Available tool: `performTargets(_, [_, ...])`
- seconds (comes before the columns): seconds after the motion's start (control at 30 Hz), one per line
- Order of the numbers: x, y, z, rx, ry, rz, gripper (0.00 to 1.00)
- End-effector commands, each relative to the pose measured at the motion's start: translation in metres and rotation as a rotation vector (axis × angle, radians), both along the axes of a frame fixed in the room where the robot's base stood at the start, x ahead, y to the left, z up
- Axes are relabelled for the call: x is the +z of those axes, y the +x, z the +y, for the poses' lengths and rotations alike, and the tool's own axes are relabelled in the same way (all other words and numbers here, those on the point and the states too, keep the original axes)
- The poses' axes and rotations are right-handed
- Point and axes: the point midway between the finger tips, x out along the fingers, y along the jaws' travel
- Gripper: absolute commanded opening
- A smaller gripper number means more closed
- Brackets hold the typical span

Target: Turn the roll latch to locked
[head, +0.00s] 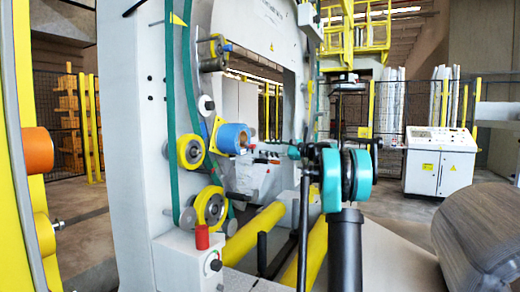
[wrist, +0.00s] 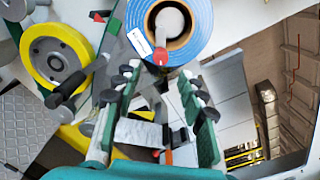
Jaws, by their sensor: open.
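A blue roll (head: 232,138) with a brown inner ring sits on the machine's grey front face. In the wrist view the blue roll (wrist: 200,25) shows face-on at top centre, with a grey round hub (wrist: 170,22) in its middle. A small red tab (wrist: 160,57), which looks like the roll latch, points down from the hub over the roll's lower face. My gripper (wrist: 160,75) is open, its two green-and-black fingers spread below the tab on either side. Nothing is between them. In the head view my gripper (head: 268,150) is right of the roll; the latch's setting is unclear.
Yellow wheels (head: 191,151) and a green belt (head: 180,100) lie left of the roll. A yellow wheel (wrist: 58,58) is close left in the wrist view. A small control box (head: 195,262) with a red cylinder (head: 202,237) stands below. Yellow rollers (head: 255,232) run beneath my arm.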

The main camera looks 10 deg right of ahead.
Motion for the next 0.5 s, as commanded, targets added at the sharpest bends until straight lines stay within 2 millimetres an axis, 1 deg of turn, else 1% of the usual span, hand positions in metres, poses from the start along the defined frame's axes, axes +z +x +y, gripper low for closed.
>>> performTargets(0.03, [0.000,-0.006,-0.010,-0.003,0.000,0.000,0.41])
performTargets(0.2, [0.000,-0.020,-0.029,-0.001,-0.001,0.000,0.41])
performTargets(0.33, [0.000,-0.026,-0.035,0.000,0.000,0.000,0.41])
performTargets(0.5, [0.000,-0.027,-0.038,0.000,0.000,0.000,0.41])
